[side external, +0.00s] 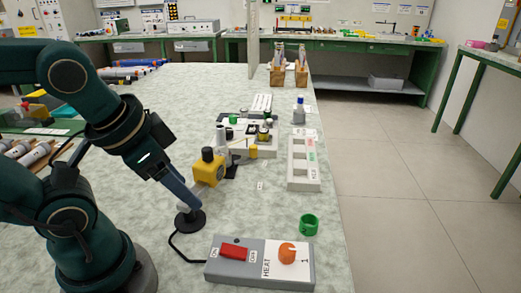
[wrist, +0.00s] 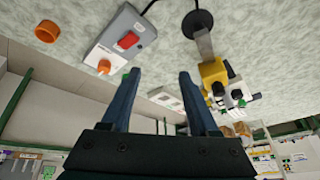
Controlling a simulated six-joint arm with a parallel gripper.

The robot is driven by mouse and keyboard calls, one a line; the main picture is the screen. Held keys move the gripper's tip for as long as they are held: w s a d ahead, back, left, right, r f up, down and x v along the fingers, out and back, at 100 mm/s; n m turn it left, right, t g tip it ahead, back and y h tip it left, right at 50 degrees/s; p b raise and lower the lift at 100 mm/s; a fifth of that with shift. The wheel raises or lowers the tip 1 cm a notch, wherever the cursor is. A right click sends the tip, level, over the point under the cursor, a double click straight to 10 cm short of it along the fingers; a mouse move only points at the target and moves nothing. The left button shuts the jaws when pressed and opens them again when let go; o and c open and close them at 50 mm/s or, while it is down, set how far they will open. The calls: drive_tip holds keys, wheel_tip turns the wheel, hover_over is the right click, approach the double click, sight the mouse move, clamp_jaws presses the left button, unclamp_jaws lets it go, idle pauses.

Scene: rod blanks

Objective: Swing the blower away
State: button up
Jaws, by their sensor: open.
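The blower (side external: 209,170) has a yellow body with a black knob and stands on a grey post with a round black base (side external: 190,221). It also shows in the wrist view (wrist: 214,76), right of my right finger, with the post and base above it. My gripper (side external: 196,204) reaches down beside the post in the side view, and its blue finger hides part of it. In the wrist view my gripper (wrist: 158,75) has its two fingers wide apart with nothing between them. Whether a finger touches the blower, I cannot tell.
A grey control box (side external: 260,262) with red switch and orange knob stands in front, its cable running to the blower base. A green ring (side external: 309,225), a white slotted tray (side external: 304,163) and a fixture (side external: 256,143) stand nearby.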

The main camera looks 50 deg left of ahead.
drive_tip(key=w+d+r+n+g, duration=0.3)
drive_tip(key=r+n, duration=0.3)
drive_tip(key=n, duration=0.3)
drive_tip(key=shift+w+d+r+g, duration=0.15)
drive_tip(key=shift+w+r+g, duration=0.1)
drive_tip(key=shift+g, duration=0.15)
idle(0.4)
